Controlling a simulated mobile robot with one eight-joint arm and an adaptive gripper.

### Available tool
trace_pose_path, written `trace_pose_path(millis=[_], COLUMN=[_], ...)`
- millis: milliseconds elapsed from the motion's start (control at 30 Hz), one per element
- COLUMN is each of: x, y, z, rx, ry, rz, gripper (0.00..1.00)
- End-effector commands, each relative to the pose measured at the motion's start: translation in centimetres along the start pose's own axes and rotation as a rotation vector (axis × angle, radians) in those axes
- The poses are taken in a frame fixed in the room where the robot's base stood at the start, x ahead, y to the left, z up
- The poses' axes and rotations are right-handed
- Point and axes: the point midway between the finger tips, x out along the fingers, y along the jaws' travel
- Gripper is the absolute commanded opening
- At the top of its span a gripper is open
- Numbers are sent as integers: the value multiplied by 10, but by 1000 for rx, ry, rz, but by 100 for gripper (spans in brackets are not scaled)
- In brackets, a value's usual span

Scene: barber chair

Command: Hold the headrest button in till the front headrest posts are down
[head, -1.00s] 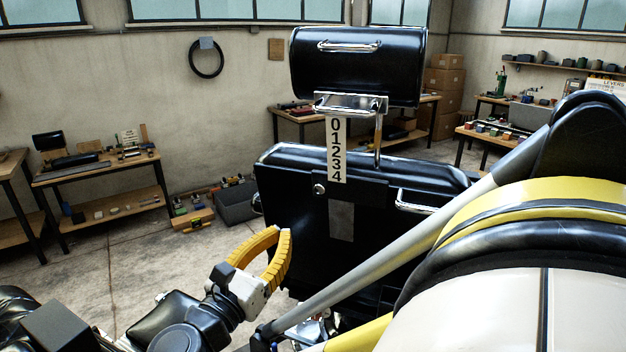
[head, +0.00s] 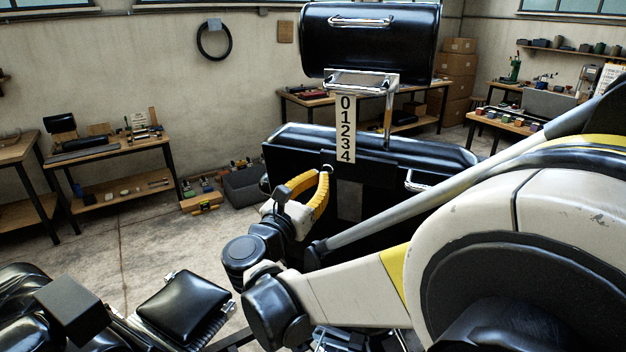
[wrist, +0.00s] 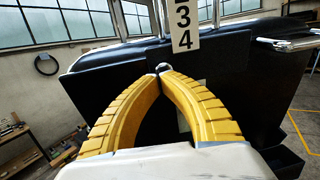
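The black headrest (head: 370,45) stands well above the chair back (head: 430,155) in the head view. A chrome post (head: 390,125) shows below it, beside a white scale plate (head: 346,130) marked 0 to 4. The chrome headrest button (head: 328,167) is on the back's face, left of the plate's lower end. My gripper (head: 324,174) has yellow fingers with their tips together, right at the button. In the wrist view the tips (wrist: 160,75) meet just below the button (wrist: 165,67) and partly cover it. I cannot tell whether they touch or press it.
A chrome handle (head: 418,182) sticks out at the right of the chair back. A black padded rest (head: 183,303) lies at lower left. Workbenches (head: 110,160) and bins (head: 245,185) stand by the wall. The floor left of the chair is open.

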Motion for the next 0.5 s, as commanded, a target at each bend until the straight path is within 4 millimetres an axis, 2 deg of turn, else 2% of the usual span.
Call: trace_pose_path(millis=[167,500], x=[12,13], y=[0,0], z=[0,0], rx=[0,0], ry=[0,0], rz=[-1,0], gripper=[0,0])
